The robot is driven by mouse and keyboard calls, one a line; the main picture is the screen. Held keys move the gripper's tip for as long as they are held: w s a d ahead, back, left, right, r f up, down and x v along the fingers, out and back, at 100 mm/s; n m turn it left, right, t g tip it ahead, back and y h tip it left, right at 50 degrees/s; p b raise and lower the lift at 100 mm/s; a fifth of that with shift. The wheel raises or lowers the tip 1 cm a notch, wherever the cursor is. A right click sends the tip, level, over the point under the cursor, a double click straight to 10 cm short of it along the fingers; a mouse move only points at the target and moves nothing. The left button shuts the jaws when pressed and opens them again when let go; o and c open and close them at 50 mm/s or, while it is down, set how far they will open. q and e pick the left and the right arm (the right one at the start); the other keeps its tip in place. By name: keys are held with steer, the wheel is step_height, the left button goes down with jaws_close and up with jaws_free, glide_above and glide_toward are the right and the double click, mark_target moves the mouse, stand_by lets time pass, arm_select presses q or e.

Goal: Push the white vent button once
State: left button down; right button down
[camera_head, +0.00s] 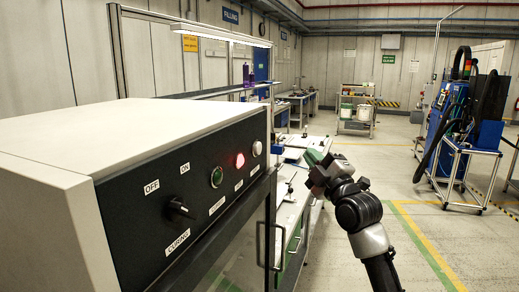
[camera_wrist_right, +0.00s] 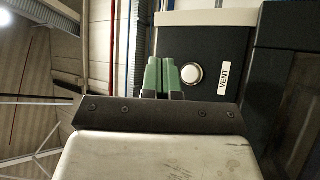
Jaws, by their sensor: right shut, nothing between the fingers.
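The white vent button (camera_head: 257,149) is the far one in the row on the black front panel of the cabinet (camera_head: 140,192). In the right wrist view the button (camera_wrist_right: 191,74) is round and white in a metal ring, beside a "VENT" label (camera_wrist_right: 224,77). My right gripper (camera_head: 312,157) is to the right of the panel in the head view. In the wrist view its green fingertips (camera_wrist_right: 161,74) are together and empty, just left of the button. Whether they touch the panel cannot be told. My left gripper is not in view.
The panel also carries a black knob (camera_head: 179,209) marked OFF and ON, a green button (camera_head: 217,177) and a lit red lamp (camera_head: 239,160). A workbench (camera_head: 291,205) stands beyond the cabinet. A blue machine (camera_head: 452,125) stands at the right. The floor between is clear.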

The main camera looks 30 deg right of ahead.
mark_target(258, 148)
steer(key=shift+w, duration=0.1)
steer(key=w+a+p, duration=0.2)
steer(key=w+a, duration=0.3)
steer(key=w, duration=0.1)
steer(key=shift+w+a+p, duration=0.3)
steer(key=shift+a, duration=0.1)
steer(key=shift+w+a, duration=0.1)
steer(key=shift+w, duration=0.05)
stand_by(1.8)
steer(key=shift+w+a, duration=0.2)
steer(key=shift+w+a, duration=0.3)
steer(key=shift+w, duration=0.05)
stand_by(0.9)
steer(key=shift+s+d, duration=0.1)
steer(key=shift+s, duration=0.05)
steer(key=shift+s+d, duration=0.45)
steer(key=shift+s, duration=0.1)
stand_by(0.3)
